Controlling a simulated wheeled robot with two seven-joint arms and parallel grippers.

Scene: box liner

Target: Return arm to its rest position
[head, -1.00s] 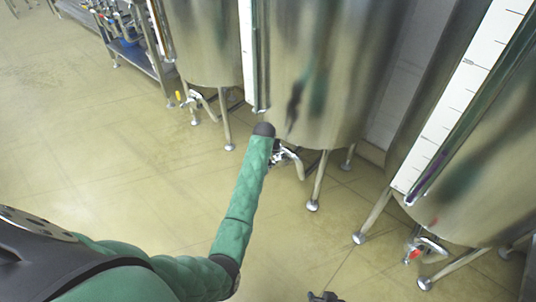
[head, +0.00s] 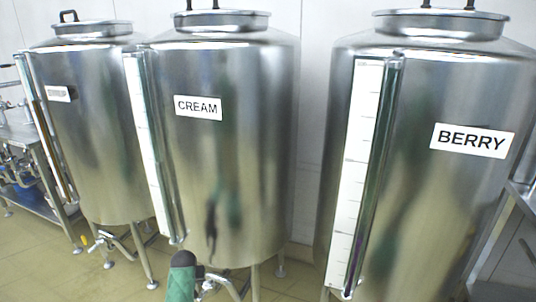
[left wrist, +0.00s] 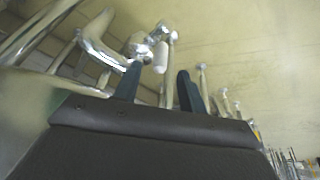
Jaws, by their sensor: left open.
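My left arm (head: 181,280), in a green sleeve with a dark end, reaches up from the bottom edge in the head view, in front of the CREAM tank (head: 225,130). In the left wrist view my left gripper (left wrist: 157,72) is open, with two dark fingers apart. A shiny metal valve with a pale handle (left wrist: 160,57) shows just beyond and between the fingertips. I cannot tell whether they touch. In the head view a tap (head: 212,287) under the CREAM tank sits right beside the arm's end. My right gripper is out of view.
The BERRY tank (head: 420,190) stands at right and another labelled tank (head: 92,130) at left, both on legs. A metal bench (head: 30,195) with fittings is at far left. Tan floor (head: 60,275) is clear in front. Tank legs (left wrist: 203,80) show in the wrist view.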

